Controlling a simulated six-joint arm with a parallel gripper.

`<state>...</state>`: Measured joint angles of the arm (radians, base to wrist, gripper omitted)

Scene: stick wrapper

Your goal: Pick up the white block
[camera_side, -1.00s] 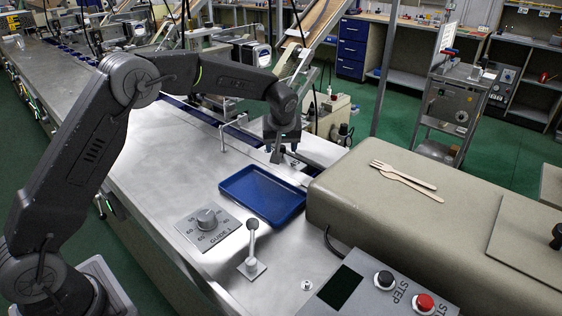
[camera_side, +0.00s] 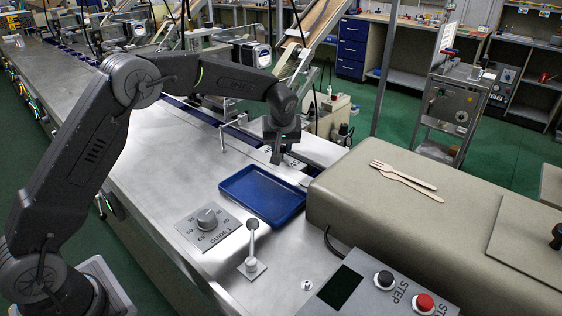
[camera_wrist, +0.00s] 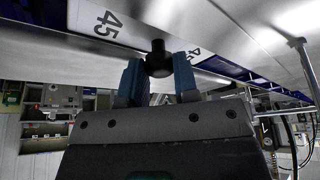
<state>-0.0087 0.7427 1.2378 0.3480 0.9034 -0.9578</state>
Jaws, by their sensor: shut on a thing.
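My gripper (camera_side: 277,152) is beyond the far edge of the blue tray, low over the machine. In the wrist view its two blue-grey fingers (camera_wrist: 159,78) are closed around a small dark knob (camera_wrist: 158,58). A white plate marked 45 (camera_wrist: 108,20) lies just beyond the knob. Whether the knob is fixed to this plate I cannot tell. In the side view the knob is hidden by the gripper, and part of the white plate (camera_side: 294,163) shows beside it. I cannot make out a separate white block.
An empty blue tray (camera_side: 262,194) lies on the steel table. A control panel (camera_side: 372,292) is in front.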

